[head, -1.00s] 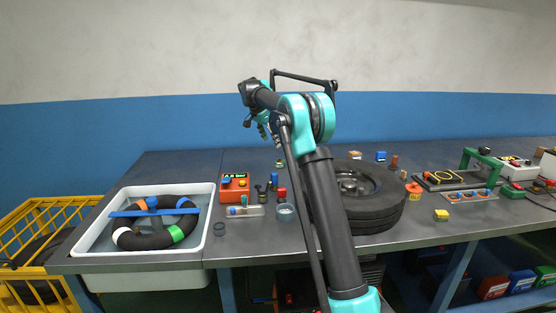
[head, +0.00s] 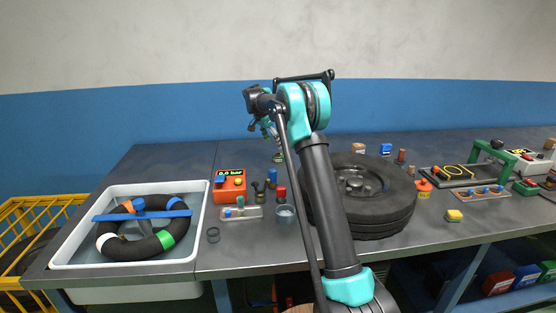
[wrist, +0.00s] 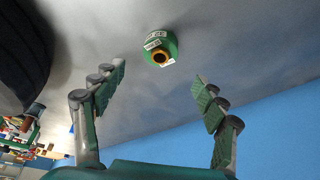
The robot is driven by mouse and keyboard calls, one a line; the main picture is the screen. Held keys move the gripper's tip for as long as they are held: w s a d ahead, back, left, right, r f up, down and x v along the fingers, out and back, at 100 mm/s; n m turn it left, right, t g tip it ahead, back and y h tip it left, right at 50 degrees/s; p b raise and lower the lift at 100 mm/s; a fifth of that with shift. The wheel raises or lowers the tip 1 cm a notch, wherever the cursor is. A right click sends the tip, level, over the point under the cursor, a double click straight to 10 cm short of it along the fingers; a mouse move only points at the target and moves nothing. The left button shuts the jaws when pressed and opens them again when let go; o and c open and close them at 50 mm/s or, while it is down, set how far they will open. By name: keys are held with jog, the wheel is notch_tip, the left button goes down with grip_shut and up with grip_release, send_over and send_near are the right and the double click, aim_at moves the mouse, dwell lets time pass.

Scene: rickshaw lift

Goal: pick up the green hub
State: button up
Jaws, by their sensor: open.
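The green hub (wrist: 172,47) is a short round piece with a brass-coloured centre hole and white labels. In the wrist view it sits on the grey bench top, beyond my gripper (wrist: 160,74) and between the lines of its two fingers. The fingers are spread wide and nothing is between them. In the head view my gripper (head: 268,131) hangs over the back of the bench, partly hidden by my arm. A small green and tan piece, likely the hub (head: 278,157), shows just below it.
A large black tyre (head: 372,212) lies on the bench (head: 240,262) right of the hub. A white water tub (head: 203,214) holding a striped tube is at left. An orange gauge box (head: 229,194) and small bottles stand in front of the hub. The blue wall (head: 180,118) is behind.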

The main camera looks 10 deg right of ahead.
aim_at(278, 154)
jog(key=shift+x, duration=3.9)
jog(key=shift+s+a, duration=0.15)
jog(key=shift+c, duration=0.5)
jog(key=c, duration=1.4)
